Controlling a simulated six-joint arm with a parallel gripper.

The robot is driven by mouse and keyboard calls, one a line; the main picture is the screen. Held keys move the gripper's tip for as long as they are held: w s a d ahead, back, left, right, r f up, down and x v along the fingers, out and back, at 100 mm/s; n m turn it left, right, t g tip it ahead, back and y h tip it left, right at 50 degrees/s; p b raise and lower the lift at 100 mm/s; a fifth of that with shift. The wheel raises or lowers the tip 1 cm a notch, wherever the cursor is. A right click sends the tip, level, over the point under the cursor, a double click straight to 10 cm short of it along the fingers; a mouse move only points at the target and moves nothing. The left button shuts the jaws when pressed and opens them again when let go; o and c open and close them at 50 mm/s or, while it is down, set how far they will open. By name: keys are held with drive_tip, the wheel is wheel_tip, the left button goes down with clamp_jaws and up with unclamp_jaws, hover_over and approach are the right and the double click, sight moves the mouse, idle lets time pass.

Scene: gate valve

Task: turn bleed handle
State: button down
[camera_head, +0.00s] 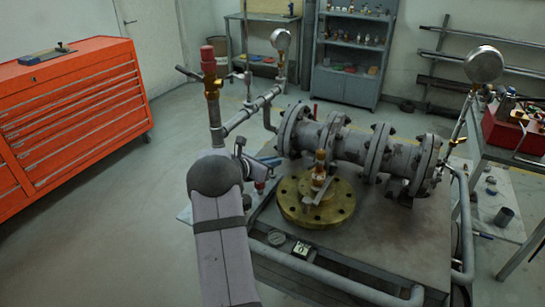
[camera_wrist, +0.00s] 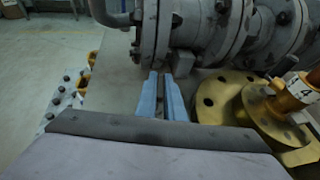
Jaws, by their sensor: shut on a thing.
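My gripper (camera_wrist: 161,76) points forward in the wrist view, its two blue fingers close together just under a grey pipe flange (camera_wrist: 157,30). The fingers are shut on a small part, taken to be the bleed handle, which is mostly hidden between them. A small grey block (camera_wrist: 184,63) sits by the flange, just right of the fingertips. In the head view the blue fingers (camera_head: 268,161) show only partly beside the left end of the grey valve body (camera_head: 350,145). My arm blocks the view of the grip there.
A brass flange (camera_head: 317,203) with a handle and stem lies on the bench, right of my fingers. A pipe with a red-capped fitting (camera_head: 208,58) rises at left. A gauge (camera_head: 280,39) stands behind. An orange tool chest (camera_head: 70,110) stands far left, with clear floor between.

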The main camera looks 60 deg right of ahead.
drive_tip(key=shift+r+m+g, duration=0.1)
drive_tip(key=shift+m+g, duration=0.2)
drive_tip(key=shift+g, duration=0.1)
drive_tip(key=c, duration=1.9)
unclamp_jaws()
drive_tip(key=shift+o, duration=0.2)
drive_tip(key=shift+n+t+b, duration=0.4)
drive_tip(key=shift+t+b, duration=0.1)
drive_tip(key=shift+b, duration=0.05)
